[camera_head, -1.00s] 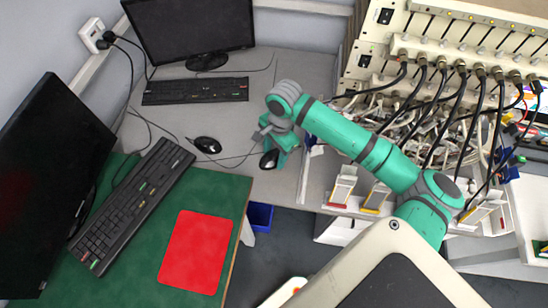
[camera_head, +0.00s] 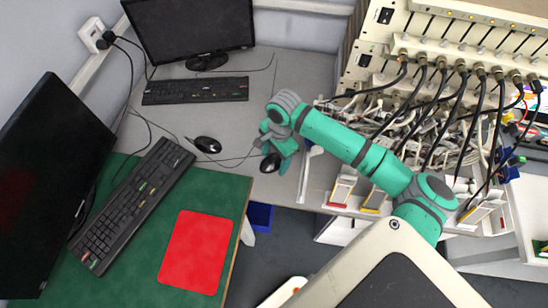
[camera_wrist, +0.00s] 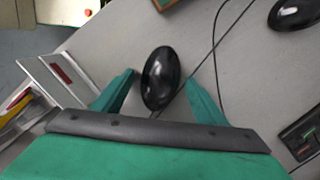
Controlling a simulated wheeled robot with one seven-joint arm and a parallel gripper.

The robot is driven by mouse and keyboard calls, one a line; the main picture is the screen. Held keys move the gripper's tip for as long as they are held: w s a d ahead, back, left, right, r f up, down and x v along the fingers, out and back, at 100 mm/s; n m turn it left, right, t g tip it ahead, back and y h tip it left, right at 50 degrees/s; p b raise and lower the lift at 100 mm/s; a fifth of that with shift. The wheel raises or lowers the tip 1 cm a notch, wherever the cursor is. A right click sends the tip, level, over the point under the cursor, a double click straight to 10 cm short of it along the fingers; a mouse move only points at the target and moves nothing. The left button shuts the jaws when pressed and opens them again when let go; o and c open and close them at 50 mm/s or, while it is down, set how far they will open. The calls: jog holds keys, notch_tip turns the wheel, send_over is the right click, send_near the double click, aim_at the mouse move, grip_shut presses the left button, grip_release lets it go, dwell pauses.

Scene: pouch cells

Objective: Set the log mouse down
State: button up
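A black mouse (camera_wrist: 160,78) lies between the two green fingers of my gripper (camera_wrist: 160,80) in the wrist view. Narrow strips of grey desk seem to show beside it, and I cannot tell whether the fingers touch it. In the head view this mouse (camera_head: 271,163) is at the right part of the grey desk, below my gripper (camera_head: 276,146). Whether it rests on the desk or hangs just above is unclear. A second black mouse (camera_head: 207,145) lies to its left on the desk; it also shows in the wrist view (camera_wrist: 294,13).
A black keyboard (camera_head: 195,90) and monitor (camera_head: 190,28) stand behind. A green mat (camera_head: 225,192) with a red pad (camera_head: 196,252) and another keyboard (camera_head: 132,205) is at left. A cable (camera_wrist: 210,55) runs near the mouse. A rack with cables (camera_head: 455,60) is at right.

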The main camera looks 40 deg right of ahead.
aim_at(278, 157)
jog(key=shift+r, duration=0.15)
notch_tip(278, 157, up, 12)
jog(key=d, duration=0.1)
jog(key=shift+d, duration=0.25)
dwell(0.6)
